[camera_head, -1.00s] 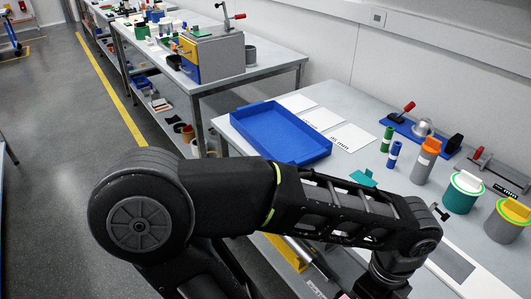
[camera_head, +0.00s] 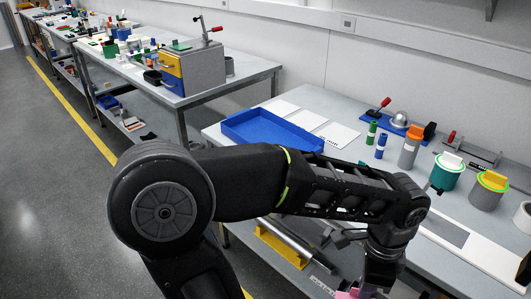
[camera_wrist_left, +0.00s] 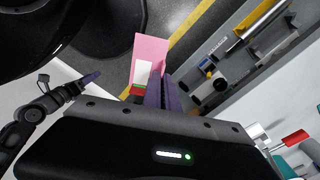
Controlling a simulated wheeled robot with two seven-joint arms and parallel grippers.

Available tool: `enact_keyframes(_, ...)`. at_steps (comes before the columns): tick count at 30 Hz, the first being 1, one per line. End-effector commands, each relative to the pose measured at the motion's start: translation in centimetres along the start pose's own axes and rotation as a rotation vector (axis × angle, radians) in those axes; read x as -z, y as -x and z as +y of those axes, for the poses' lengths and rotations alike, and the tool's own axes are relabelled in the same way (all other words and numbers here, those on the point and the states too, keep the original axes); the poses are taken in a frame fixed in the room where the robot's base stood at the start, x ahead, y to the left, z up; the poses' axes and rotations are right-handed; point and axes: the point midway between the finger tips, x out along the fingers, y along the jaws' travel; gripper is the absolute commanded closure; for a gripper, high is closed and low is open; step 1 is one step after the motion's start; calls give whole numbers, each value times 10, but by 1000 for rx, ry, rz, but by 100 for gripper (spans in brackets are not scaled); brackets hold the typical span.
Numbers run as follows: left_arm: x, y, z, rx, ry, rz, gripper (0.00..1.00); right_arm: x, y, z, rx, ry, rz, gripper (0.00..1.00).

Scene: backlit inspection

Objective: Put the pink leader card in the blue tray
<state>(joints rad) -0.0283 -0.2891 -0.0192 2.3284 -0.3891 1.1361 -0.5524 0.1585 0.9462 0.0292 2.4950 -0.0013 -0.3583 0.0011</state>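The blue tray (camera_head: 268,128) lies on the bench in the head view, beyond my left forearm, and looks empty. The pink leader card (camera_wrist_left: 150,48) shows in the left wrist view, with a white patch and green and red marks at its lower end. My left gripper (camera_wrist_left: 163,82) has its purple fingers close together on the card, which sticks out past them. In the head view only a bit of pink (camera_head: 346,294) shows below my left wrist, at the bottom edge. My right gripper (camera_wrist_left: 92,76) shows small in the left wrist view; its finger gap is unclear.
White sheets (camera_head: 308,120) lie behind the tray. Green and blue cylinders, a grey one with an orange top (camera_head: 411,147) and lidded pots (camera_head: 447,171) stand to its right.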

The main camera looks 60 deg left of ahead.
Motion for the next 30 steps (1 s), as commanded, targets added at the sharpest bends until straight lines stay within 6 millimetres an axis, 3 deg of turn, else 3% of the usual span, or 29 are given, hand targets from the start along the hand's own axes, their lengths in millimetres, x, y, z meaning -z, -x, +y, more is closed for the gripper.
enact_keyframes(8, 42, -5, -34, -6, 268, -1, 100, 0, 1, 0, 0, 0, 0, 47)
enact_keyframes(14, 85, -29, -65, -8, 494, -5, 100, 0, 2, -1, 0, 0, -1, 47)
enact_keyframes(22, 142, -101, -88, 2, 710, -9, 100, 0, 3, -1, 0, 0, -1, 47)
enact_keyframes(30, 162, -178, -75, 6, 748, -7, 100, 0, 4, -2, 0, 0, -1, 47)
